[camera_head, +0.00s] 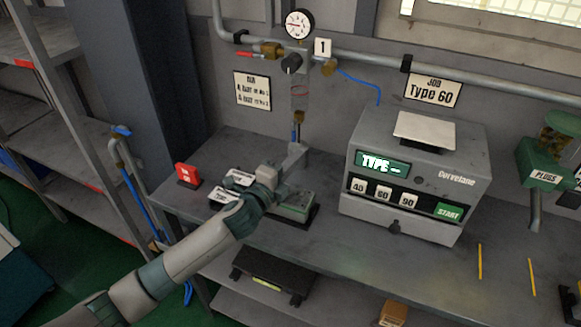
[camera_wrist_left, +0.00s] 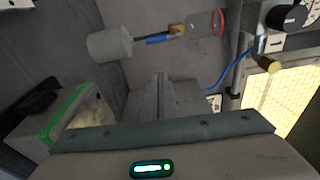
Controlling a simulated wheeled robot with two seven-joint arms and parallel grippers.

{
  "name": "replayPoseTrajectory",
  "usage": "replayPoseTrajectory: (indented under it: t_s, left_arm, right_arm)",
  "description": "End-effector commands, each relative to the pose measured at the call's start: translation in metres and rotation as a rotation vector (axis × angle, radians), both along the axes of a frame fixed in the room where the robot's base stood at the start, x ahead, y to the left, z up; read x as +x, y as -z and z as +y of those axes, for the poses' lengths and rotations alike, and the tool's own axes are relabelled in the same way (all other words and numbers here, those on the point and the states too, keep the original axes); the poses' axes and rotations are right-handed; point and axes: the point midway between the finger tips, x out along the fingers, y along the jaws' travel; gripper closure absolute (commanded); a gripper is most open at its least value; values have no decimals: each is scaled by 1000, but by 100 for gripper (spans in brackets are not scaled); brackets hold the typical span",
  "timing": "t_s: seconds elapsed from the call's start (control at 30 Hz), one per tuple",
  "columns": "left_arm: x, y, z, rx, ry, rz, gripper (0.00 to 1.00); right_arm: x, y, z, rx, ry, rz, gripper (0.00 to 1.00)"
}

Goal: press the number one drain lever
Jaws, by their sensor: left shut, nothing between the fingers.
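The number 1 tag (camera_head: 323,47) is on the wall pipe. Left of and below it hangs a clear bowl with a red ring (camera_head: 299,91), with a brass fitting (camera_head: 299,117) at its bottom. A small blue lever (camera_head: 295,134) sits under that fitting; it also shows in the left wrist view (camera_wrist_left: 157,40), beside a pale grey cylinder (camera_wrist_left: 110,45). My left gripper (camera_head: 298,152) is shut and empty, just below the blue lever in the head view. In the wrist view its fingers (camera_wrist_left: 165,92) appear apart from the lever. My right gripper is not in view.
A grey machine (camera_head: 415,170) with START and number buttons stands right on the bench (camera_head: 325,250). A green tray (camera_head: 293,207) lies under my left wrist. A red block (camera_head: 187,175) and labelled pieces are left. A gauge (camera_head: 299,24) and blue hose (camera_head: 362,84) are above.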

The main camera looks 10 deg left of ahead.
Motion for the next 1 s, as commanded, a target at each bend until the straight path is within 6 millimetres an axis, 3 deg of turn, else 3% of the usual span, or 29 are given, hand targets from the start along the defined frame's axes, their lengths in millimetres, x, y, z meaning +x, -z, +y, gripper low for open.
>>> replayPoseTrajectory:
  t_s: [0.3,1.0]
  left_arm:
    - [-19,0,9,0,0,0,100]
    - [-19,0,9,0,0,0,100]
  right_arm:
    - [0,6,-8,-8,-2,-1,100]
    - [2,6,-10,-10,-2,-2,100]
